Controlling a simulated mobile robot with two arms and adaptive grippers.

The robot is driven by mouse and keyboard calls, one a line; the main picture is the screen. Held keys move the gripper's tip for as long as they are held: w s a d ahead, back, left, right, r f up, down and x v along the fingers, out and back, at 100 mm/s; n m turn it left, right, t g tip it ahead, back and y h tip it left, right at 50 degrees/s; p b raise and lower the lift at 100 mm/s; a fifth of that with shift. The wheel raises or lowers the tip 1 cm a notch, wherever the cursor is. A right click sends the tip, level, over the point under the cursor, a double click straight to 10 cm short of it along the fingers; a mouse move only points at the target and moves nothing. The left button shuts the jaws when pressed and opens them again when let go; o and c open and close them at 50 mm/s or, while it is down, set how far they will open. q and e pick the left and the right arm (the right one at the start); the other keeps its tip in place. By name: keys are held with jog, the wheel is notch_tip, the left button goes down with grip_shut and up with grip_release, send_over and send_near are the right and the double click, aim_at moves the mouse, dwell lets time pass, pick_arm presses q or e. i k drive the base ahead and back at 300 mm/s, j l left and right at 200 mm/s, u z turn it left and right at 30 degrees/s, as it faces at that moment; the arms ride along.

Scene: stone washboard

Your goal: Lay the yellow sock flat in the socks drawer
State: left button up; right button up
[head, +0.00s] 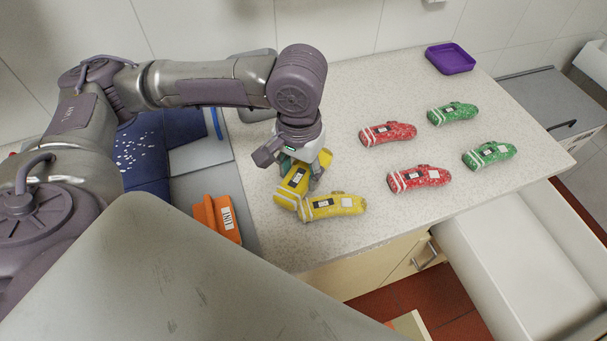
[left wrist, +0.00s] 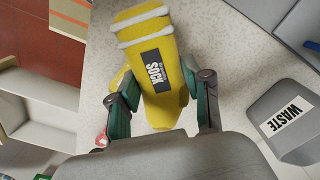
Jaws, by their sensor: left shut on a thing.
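My left gripper (head: 300,170) is over the left part of the counter, shut on a yellow sock (head: 291,186) with white bands and a label. In the left wrist view the fingers (left wrist: 160,110) press both sides of this sock (left wrist: 148,50), whose label reads SOCK. A second yellow sock (head: 338,207) lies on the counter beside it, close to the held one. I cannot tell how far the held sock is off the counter. An open pale drawer (head: 497,270) stands out at the lower right, empty where it shows. My right gripper is not in view.
Two red socks (head: 388,134) (head: 419,179) and two green ones (head: 453,113) (head: 488,154) lie on the speckled counter (head: 400,90). A purple tray (head: 450,58) is at the back. An orange labelled object (head: 217,219) is left. A WASTE-labelled grey container (left wrist: 285,120) shows in the wrist view.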

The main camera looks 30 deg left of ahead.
aim_at(516, 305)
jog(key=z, duration=0.35)
jog(key=i+l+z, duration=0.15)
jog(key=l+z, duration=0.35)
jog(key=i+l+z, duration=0.25)
jog(key=z, duration=0.25)
